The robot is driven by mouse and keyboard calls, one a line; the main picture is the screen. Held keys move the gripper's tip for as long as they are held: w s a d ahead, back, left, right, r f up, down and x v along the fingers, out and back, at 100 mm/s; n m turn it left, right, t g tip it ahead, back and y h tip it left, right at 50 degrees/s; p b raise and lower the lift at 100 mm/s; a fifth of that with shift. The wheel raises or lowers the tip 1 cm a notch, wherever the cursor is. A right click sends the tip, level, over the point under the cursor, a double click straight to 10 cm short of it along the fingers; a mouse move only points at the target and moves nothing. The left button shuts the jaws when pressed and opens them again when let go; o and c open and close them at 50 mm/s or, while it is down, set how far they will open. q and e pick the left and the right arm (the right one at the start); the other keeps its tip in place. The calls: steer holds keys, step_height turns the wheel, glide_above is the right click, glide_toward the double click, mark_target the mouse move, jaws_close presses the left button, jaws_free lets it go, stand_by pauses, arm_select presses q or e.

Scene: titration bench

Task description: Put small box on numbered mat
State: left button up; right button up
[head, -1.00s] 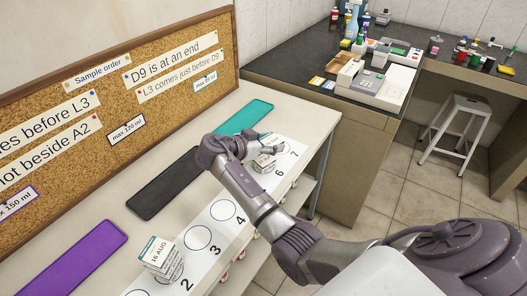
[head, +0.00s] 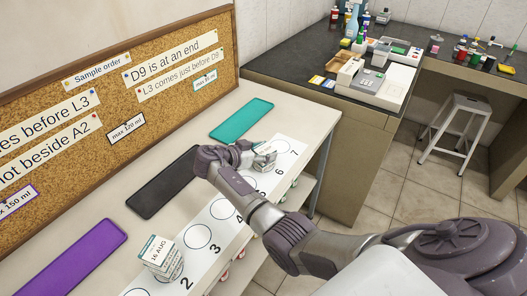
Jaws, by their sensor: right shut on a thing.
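My right gripper (head: 256,153) is shut on a small white box (head: 265,150) with printed text on it. It holds the box over the far part of the numbered mat (head: 231,234), near the circles by 5 and 6. I cannot tell whether the box touches the mat. The white mat has a row of circles with numbers beside them. The gripper and forearm hide part of the mat's middle. Another small white box (head: 159,256), marked 16 AUG, stands on a near circle by the 2. My left gripper is not in view.
Purple (head: 84,257), black (head: 168,183) and teal (head: 241,120) mats lie bare behind the numbered mat. A cork board (head: 60,120) with notes stands along the back. A dark bench (head: 300,70) with bottles and boxes is beyond, with a stool (head: 457,130) at right.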

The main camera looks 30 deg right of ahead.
steer(key=o, duration=1.2)
steer(key=shift+c, duration=0.2)
